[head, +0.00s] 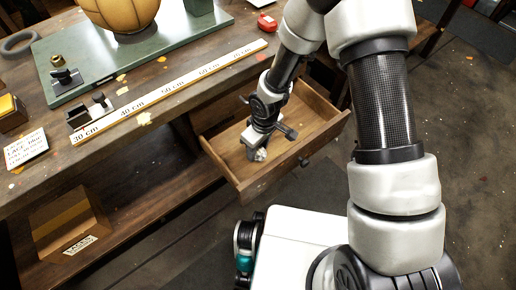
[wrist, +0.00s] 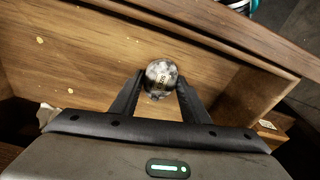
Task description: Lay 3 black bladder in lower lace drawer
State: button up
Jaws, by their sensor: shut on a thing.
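An open wooden drawer (head: 222,150) is pulled out from under the workbench. My gripper (head: 262,150) reaches down into it, near its front. In the wrist view my gripper (wrist: 160,88) is shut on a small round ball (wrist: 161,75), mottled grey and black with faint marking, held between the fingertips. It shows as a small pale patch in the head view (head: 260,155). The drawer floor (wrist: 90,55) lies behind the ball; I cannot tell whether the ball touches it. No plainly black bladder shows, and the drawer's far end is partly hidden by my arm.
The bench top holds a long ruler (head: 170,90), a green board (head: 110,50) under a tan ball (head: 120,12), and a handwritten card (head: 26,149). A brown box (head: 68,222) stands on the lower shelf. Floor (head: 470,160) is clear at right.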

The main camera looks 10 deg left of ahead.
aim_at(262, 153)
jog(key=shift+f+b, duration=0.2)
jog(key=shift+b, duration=0.1)
jog(key=o, duration=1.1)
jog(key=shift+r, duration=0.1)
jog(key=shift+r, duration=0.1)
jog(key=r+p, duration=0.1)
jog(key=r, duration=0.3)
jog(key=d+r+p, duration=0.1)
jog(key=r+p, duration=0.1)
jog(key=r, duration=0.2)
jog(key=r+p, duration=0.1)
jog(key=r, duration=0.3)
jog(key=shift+s+d+r, duration=0.1)
jog(key=shift+s+d, duration=0.1)
jog(key=shift+s, duration=0.15)
